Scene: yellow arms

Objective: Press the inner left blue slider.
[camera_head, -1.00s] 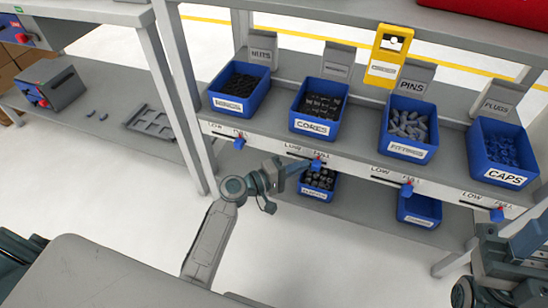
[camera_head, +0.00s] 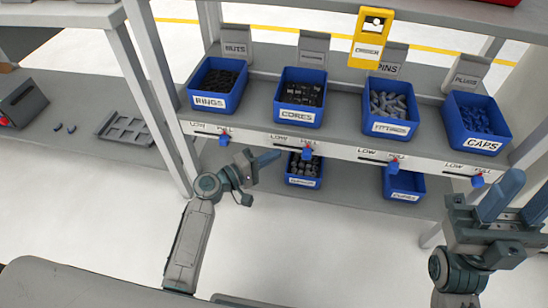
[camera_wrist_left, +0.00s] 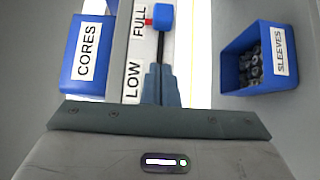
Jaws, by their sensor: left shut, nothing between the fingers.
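The inner left blue slider (camera_head: 307,153) sits on the shelf's front strip below the CORES bin. In the left wrist view the slider (camera_wrist_left: 163,17) is beside the word FULL, at the far end of its dark slot. My left gripper (camera_head: 277,156) is shut and empty, to the left of the slider and apart from it. Its fingertips (camera_wrist_left: 161,70) lie over the LOW end of the slot in the wrist view. My right gripper (camera_head: 519,188) is at the right edge of the head view, with its fingers spread.
Other blue sliders are below the RINGS bin (camera_head: 224,140), the FITTINGS bin (camera_head: 393,167) and the CAPS bin (camera_head: 477,181). The CORES bin (camera_head: 297,117) stands above the strip. The SLEEVES bin (camera_wrist_left: 280,66) is on the lower shelf. Clear floor lies in front.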

